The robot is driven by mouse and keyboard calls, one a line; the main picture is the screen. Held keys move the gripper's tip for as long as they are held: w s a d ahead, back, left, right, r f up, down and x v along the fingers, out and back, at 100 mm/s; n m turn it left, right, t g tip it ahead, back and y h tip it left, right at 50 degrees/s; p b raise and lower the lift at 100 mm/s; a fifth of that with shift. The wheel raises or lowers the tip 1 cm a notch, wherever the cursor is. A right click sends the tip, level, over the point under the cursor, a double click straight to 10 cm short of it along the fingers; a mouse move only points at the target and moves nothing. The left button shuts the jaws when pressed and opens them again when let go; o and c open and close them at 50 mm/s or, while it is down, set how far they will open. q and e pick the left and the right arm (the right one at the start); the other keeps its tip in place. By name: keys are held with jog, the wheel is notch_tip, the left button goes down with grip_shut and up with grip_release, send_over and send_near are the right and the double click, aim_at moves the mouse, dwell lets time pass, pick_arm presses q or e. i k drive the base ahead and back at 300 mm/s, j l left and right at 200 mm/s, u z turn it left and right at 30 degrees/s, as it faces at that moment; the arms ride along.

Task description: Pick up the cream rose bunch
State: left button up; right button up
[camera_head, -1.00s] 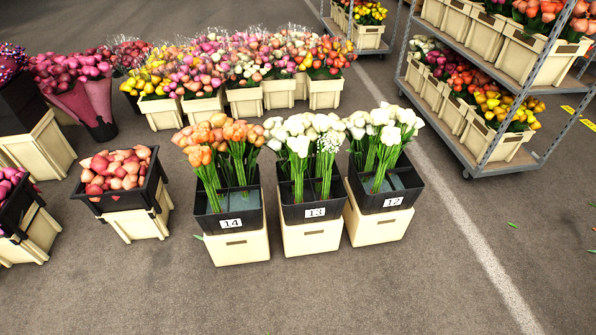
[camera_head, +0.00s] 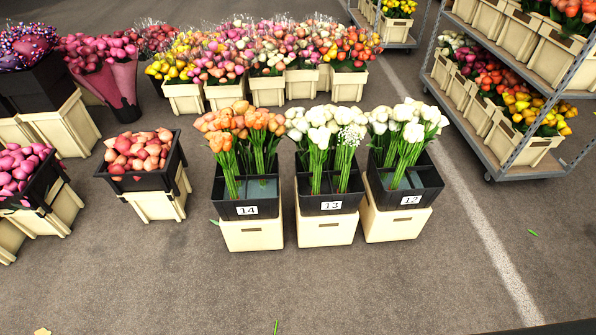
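White to cream blooms on green stems stand upright in the black bin labelled 13; one bunch (camera_head: 318,138) is at its left, and a bunch with small white blossoms (camera_head: 348,140) is at its right. More white-cream bunches (camera_head: 410,132) stand in the bin labelled 12. I cannot tell from here which of these is the cream rose bunch. Bin 13 (camera_head: 331,203) and bin 12 (camera_head: 412,200) each sit on a cream crate. Neither of my grippers is in view.
Bin 14 (camera_head: 247,209) with orange bunches stands left of bin 13. A bin of pink-red blooms (camera_head: 141,155) is farther left. Mixed bouquets in crates (camera_head: 268,90) line the back. A wheeled metal rack (camera_head: 505,165) stands at the right.

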aim_at(320, 137)
jog(key=i+l+u, duration=0.15)
jog(key=l+u, duration=0.2)
jog(key=i+l+u, duration=0.15)
jog(key=l+u, duration=0.2)
jog(key=i+l+u, duration=0.1)
jog(key=l, duration=0.35)
jog(key=l+u, duration=0.15)
jog(key=l, duration=0.3)
jog(key=i+l, duration=0.1)
jog(key=l, duration=0.6)
jog(key=i+l, duration=0.1)
jog(key=l, duration=0.6)
jog(key=i+l+u, duration=0.1)
jog(key=l, duration=0.6)
jog(key=i+l, duration=0.1)
jog(key=l, duration=0.6)
